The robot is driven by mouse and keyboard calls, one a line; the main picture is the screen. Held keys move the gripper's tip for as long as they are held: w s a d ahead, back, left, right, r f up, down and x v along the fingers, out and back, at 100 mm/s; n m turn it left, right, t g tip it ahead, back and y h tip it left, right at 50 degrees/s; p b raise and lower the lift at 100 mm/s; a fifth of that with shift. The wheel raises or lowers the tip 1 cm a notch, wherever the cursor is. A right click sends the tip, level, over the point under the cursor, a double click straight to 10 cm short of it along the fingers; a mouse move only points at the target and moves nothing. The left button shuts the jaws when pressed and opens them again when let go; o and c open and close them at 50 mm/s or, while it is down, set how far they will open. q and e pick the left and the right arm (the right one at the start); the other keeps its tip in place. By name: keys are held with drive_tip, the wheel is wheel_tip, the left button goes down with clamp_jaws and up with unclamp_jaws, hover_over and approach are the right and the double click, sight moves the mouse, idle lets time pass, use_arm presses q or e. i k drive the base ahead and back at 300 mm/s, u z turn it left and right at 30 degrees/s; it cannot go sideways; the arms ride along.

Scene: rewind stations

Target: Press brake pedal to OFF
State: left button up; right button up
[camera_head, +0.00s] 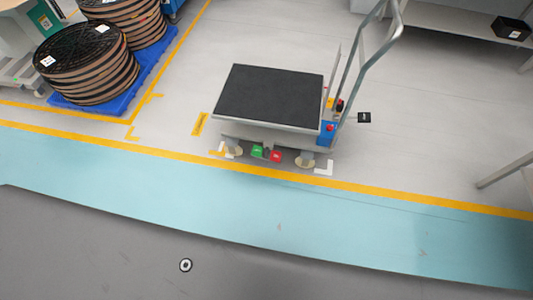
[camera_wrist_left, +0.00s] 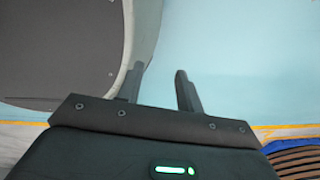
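The cart (camera_head: 268,97) has a black top and a grey tubular handle (camera_head: 367,62) on its right side. At its lower front edge are a green pedal (camera_head: 258,152) and a red pedal (camera_head: 276,156), side by side just above the floor. Neither pedal's pressed state can be told at this size. My left gripper (camera_wrist_left: 157,82) shows in the left wrist view with its two fingers apart and nothing between them, over the light blue floor. It is not in the head view, and no pedal shows in the wrist view. My right gripper is in neither view.
Stacked reels (camera_head: 87,63) stand on a blue pallet (camera_head: 150,72) at the upper left. A table (camera_head: 455,22) stands at the upper right. A blue floor lane (camera_head: 250,205) with a yellow edge line lies clear in front of the cart.

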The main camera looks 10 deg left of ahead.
sight(272, 155)
drive_tip(key=k, duration=1.35)
drive_tip(key=z, duration=0.5)
drive_tip(key=i, duration=0.5)
drive_tip(key=z, duration=0.95)
drive_tip(key=i, duration=0.8)
drive_tip(key=u, duration=0.7)
drive_tip(key=i, duration=0.65)
drive_tip(key=u, duration=0.7)
